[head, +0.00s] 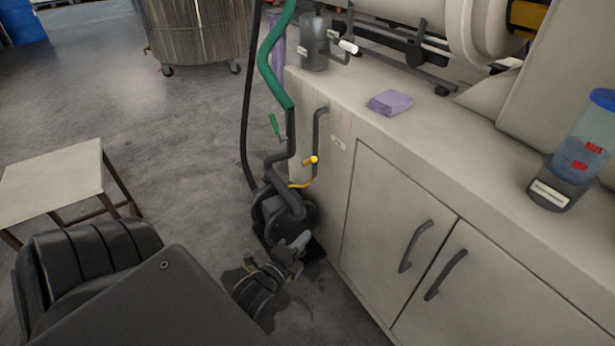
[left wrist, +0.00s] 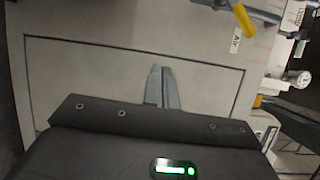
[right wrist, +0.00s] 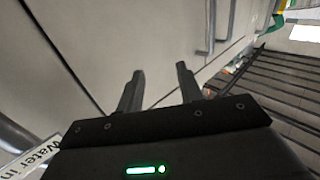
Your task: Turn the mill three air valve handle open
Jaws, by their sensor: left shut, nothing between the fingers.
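The yellow air valve handle (head: 311,160) sits on piping at the left end of the cabinet in the head view. It is large at the top of the left wrist view (left wrist: 241,19), beside an "Air" label (left wrist: 236,42). I cannot tell how far it is turned. My left gripper (head: 299,241) is shut and empty, below the handle and apart from it. Its closed fingers show against a pale panel in the left wrist view (left wrist: 162,86). My right gripper (right wrist: 158,88) is open and empty in the right wrist view, facing pale doors; it is outside the head view.
A green hose (head: 272,65) and a green handle (head: 274,125) are near the yellow handle. Dark pipework (head: 280,205) stands close to my left gripper. A small table (head: 55,180) is at left.

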